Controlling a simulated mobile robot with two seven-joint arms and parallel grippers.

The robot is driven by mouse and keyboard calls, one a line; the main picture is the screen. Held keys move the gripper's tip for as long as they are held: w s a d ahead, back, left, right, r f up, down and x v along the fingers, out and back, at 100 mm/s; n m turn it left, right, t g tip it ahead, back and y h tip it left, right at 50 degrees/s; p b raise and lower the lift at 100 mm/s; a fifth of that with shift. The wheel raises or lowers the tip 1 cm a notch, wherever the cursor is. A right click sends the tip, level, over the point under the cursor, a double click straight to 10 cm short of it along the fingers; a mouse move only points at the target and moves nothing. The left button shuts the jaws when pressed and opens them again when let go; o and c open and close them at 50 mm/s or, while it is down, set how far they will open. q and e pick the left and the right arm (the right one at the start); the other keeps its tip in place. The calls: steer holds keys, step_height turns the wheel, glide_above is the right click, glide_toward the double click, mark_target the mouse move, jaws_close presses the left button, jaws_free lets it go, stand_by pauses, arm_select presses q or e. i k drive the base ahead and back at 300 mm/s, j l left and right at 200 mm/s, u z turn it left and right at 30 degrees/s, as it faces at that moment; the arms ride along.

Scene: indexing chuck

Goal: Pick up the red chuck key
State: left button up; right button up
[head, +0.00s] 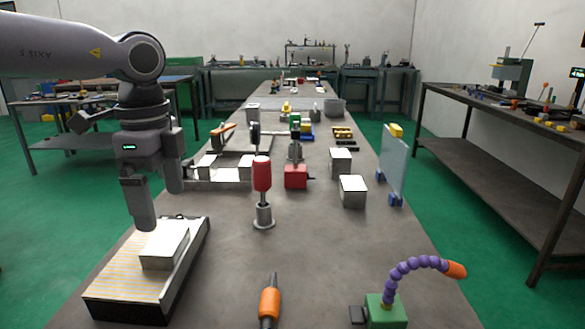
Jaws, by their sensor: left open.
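The red chuck key appears to be the red-handled tool (262,174) in the middle of the head view. It stands upright with its steel shaft down in a grey round holder (263,216). My left gripper (158,204) is open and empty, pointing down to the left of the tool and apart from it. Its fingers are above or near a pale block (165,248) on a striped tray (107,281); the exact gap is unclear. My right gripper is out of view.
A red block (296,178) and grey blocks (353,191) stand right of the tool. An orange-handled tool (270,302) and a green base with a purple flexible hose (404,267) are at the front. A clear panel (392,165) stands at the right edge. The bench between is bare.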

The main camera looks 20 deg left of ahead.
mark_target(261, 166)
steer(key=k, duration=1)
